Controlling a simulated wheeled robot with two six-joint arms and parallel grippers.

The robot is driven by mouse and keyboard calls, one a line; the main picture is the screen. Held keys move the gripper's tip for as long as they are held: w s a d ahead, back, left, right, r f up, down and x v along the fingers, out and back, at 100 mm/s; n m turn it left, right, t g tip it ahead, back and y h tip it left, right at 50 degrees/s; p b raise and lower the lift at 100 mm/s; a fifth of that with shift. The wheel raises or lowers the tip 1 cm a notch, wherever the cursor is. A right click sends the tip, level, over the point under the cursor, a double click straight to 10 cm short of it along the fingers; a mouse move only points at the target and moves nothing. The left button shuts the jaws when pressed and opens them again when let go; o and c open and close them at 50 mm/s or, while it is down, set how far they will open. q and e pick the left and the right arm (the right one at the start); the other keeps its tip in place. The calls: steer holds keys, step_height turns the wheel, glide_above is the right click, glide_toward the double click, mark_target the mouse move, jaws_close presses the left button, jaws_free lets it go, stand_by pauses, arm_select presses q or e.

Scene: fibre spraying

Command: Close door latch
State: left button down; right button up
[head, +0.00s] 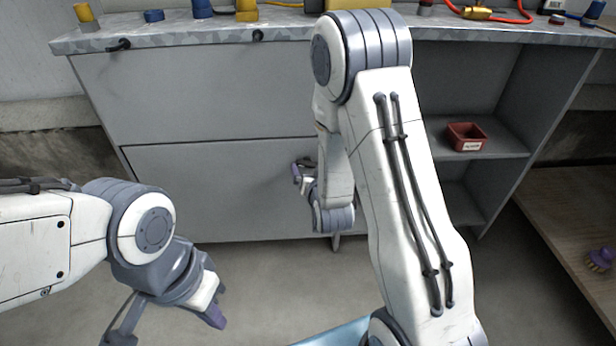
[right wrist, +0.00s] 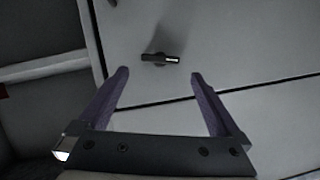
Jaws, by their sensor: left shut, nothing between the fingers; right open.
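A small dark latch (right wrist: 162,59) with a light metal end sits on a grey cabinet panel (right wrist: 235,35) in the right wrist view, near the panel's edge and a dark seam. My right gripper (right wrist: 160,88) is open, its two purple fingers apart. The latch appears between and just beyond the fingertips, with no visible contact. In the head view my right gripper (head: 302,172) is in front of the lower grey door (head: 220,190); my arm hides part of that door, and this latch does not show there. My left gripper (head: 215,316) is shut and empty, low at the left.
Two dark latches, one left (head: 118,45) and one right (head: 258,35), sit under the worktop (head: 200,36). Yellow and blue items stand on it. Open shelves at the right hold a red bin (head: 466,137). A purple brush (head: 601,258) lies far right.

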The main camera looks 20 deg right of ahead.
mark_target(307, 164)
steer(key=shift+b+x, duration=0.7)
steer(key=shift+x, duration=2)
arm_select(q)
step_height(307, 164, down, 2)
steer(key=shift+f, duration=0.25)
arm_select(e)
steer(key=c, duration=1.3)
steer(key=shift+a+r+n+h+p, duration=0.15)
steer(key=shift+n+h+p, duration=0.15)
steer(key=shift+n+p, duration=0.25)
steer(key=shift+n+h+p, duration=0.3)
steer(key=shift+n+h, duration=0.05)
steer(key=shift+h, duration=0.05)
arm_select(q)
steer(key=shift+r, duration=0.85)
arm_select(e)
steer(key=shift+g, duration=0.3)
